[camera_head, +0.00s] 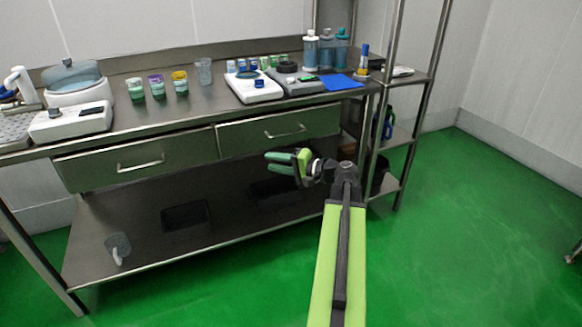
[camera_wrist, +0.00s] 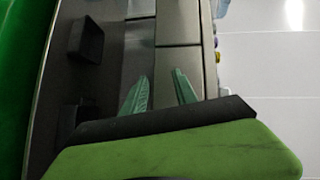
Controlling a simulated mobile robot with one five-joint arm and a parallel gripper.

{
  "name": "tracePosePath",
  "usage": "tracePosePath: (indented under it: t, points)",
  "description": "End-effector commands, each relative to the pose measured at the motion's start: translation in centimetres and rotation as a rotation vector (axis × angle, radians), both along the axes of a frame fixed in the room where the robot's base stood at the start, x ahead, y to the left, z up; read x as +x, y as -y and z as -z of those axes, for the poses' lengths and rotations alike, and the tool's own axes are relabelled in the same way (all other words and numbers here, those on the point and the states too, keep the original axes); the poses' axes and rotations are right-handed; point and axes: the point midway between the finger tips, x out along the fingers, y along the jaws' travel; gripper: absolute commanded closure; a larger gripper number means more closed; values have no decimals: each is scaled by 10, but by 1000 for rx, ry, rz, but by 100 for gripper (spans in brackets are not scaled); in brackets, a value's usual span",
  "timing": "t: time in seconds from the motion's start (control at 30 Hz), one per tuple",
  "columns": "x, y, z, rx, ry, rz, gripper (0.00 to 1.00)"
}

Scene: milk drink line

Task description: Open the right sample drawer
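The right sample drawer (camera_head: 240,138) is a grey metal front under the bench top, flush with the frame. Its bar handle (camera_head: 285,133) shows clear of my gripper. My gripper (camera_head: 268,161) is below and in front of this drawer, its green fingers pointing left in the head view. In the wrist view, the two fingers of my gripper (camera_wrist: 161,76) stand apart with nothing between them. The drawer front (camera_wrist: 170,62) shows behind them there; I cannot make out the handle in that view. The gap between fingers and drawer is unclear.
The left drawer (camera_head: 85,168) is shut, with its own handle (camera_head: 140,165). Cups, a scale (camera_head: 253,88) and bottles stand on the bench top (camera_head: 215,105). The lower shelf (camera_head: 150,215) holds dark trays and a clear jug (camera_head: 118,248). The green floor at right is open.

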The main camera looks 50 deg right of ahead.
Motion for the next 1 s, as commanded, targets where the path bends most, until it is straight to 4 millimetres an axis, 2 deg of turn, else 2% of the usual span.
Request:
tracePosePath:
  t: [0.03,0.1,0.2,0.3,0.4,0.53,0.63,1.0]
  points:
    - [-22,38,26,32,64,73,66]
    - [-51,78,24,69,152,157,66]
    - [-84,115,18,104,242,239,66]
    - [-101,133,11,119,288,279,66]
    - [-106,137,7,123,300,288,66]
    - [-99,137,3,123,298,285,66]
    - [-83,137,0,123,298,284,66]
    - [10,136,-16,123,297,283,66]
